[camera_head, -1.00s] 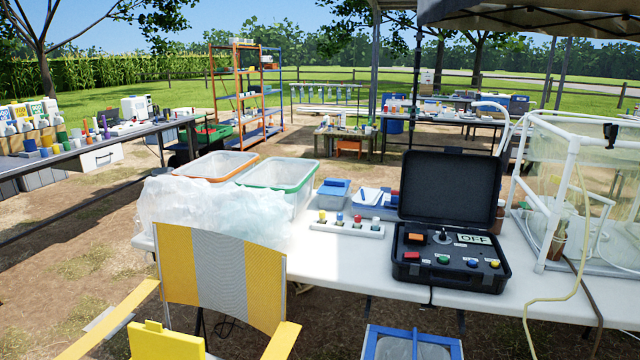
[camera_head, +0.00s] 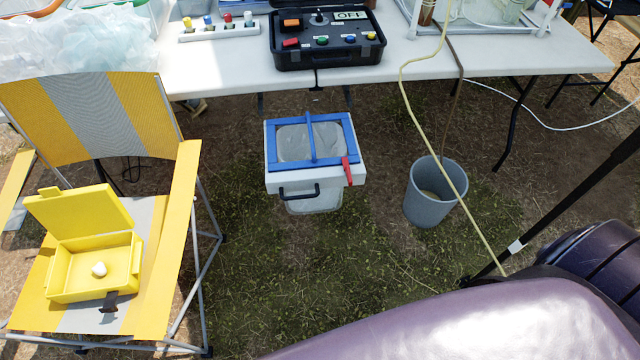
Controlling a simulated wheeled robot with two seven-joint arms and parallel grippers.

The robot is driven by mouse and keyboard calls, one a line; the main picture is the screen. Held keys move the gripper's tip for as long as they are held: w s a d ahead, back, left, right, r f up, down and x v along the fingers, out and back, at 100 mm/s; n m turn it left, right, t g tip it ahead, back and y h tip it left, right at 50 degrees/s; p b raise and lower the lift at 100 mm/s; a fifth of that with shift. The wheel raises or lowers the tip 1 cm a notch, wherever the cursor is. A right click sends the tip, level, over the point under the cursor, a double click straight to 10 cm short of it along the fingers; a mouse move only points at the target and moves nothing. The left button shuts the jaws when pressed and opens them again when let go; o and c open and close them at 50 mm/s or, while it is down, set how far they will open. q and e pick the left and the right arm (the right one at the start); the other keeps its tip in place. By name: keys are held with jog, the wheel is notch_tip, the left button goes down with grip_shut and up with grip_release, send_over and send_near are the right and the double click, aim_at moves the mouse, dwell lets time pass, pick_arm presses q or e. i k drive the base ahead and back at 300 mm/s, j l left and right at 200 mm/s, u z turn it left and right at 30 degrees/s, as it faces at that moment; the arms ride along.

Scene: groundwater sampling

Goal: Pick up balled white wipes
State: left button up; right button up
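One small balled white wipe (camera_head: 99,269) lies in an open yellow box (camera_head: 62,283). The box sits on the seat of a yellow and grey folding chair (camera_head: 153,292) at the lower left, with its lid tipped back. I see no other balled wipe clearly. Neither of my grippers shows in the head view.
A white table (camera_head: 450,62) spans the back, bearing a black control case (camera_head: 325,52) marked OFF. Under its front edge stand a blue-framed white bin (camera_head: 311,178) and a grey bucket (camera_head: 424,212) with hoses. A black pole (camera_head: 571,208) slants at right. Grass between is open.

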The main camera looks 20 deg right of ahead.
aim_at(99, 269)
jog(key=u, duration=1.2)
jog(key=i+j, duration=0.15)
jog(key=j, duration=0.15)
jog(key=i+j+u, duration=0.1)
jog(key=j, duration=0.2)
